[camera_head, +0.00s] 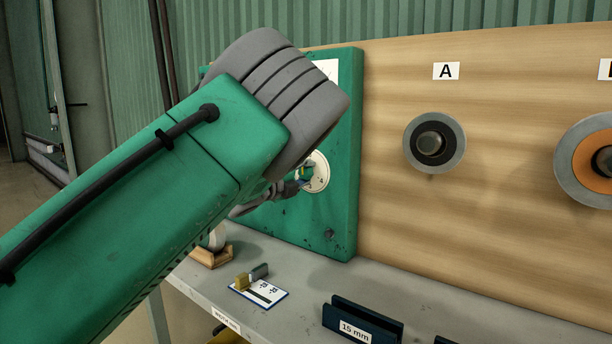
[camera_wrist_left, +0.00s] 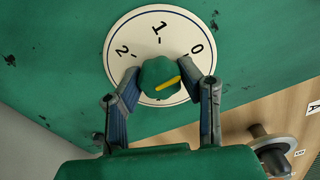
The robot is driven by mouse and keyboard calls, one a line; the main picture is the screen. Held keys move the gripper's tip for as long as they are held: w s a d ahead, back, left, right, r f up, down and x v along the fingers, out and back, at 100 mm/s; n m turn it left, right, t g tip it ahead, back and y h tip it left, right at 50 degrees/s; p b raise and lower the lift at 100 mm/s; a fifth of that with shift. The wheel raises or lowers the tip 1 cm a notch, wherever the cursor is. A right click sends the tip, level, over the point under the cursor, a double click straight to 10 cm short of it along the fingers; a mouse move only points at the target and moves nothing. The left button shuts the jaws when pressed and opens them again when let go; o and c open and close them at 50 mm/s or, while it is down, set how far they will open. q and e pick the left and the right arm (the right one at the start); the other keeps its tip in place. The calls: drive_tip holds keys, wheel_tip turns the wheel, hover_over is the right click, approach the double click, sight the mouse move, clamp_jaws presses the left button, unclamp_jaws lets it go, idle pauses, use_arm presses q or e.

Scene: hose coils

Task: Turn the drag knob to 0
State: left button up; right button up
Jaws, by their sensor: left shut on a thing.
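The drag knob (camera_wrist_left: 158,82) is a green knob with a yellow line on its face. It sits on a round white dial (camera_wrist_left: 128,32) marked 2, 1 and 0. The yellow line slants right and slightly up, roughly toward the 0 side; its exact reading is hard to tell from this angle. My left gripper (camera_wrist_left: 163,85) is shut on the knob, one finger on each side. In the head view the dial (camera_head: 321,173) shows on a green panel (camera_head: 342,130), and my left arm hides much of it.
A wooden board (camera_head: 500,110) right of the panel carries a round spool (camera_head: 434,142) under label A and another with an orange ring (camera_head: 589,160). On the grey shelf (camera_head: 300,290) lie a card (camera_head: 262,294), small blocks and a dark 15 mm holder (camera_head: 360,320).

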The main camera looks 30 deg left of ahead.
use_arm(q)
drive_tip(key=shift+f, duration=0.5)
drive_tip(key=o, duration=1.1)
drive_tip(key=shift+o, duration=0.2)
drive_tip(key=shift+s+a+r, duration=0.1)
drive_tip(key=shift+r, duration=0.1)
drive_tip(key=shift+s+r, duration=0.1)
drive_tip(key=s, duration=1.1)
drive_tip(key=shift+s+a, duration=0.35)
drive_tip(key=shift+a, duration=0.1)
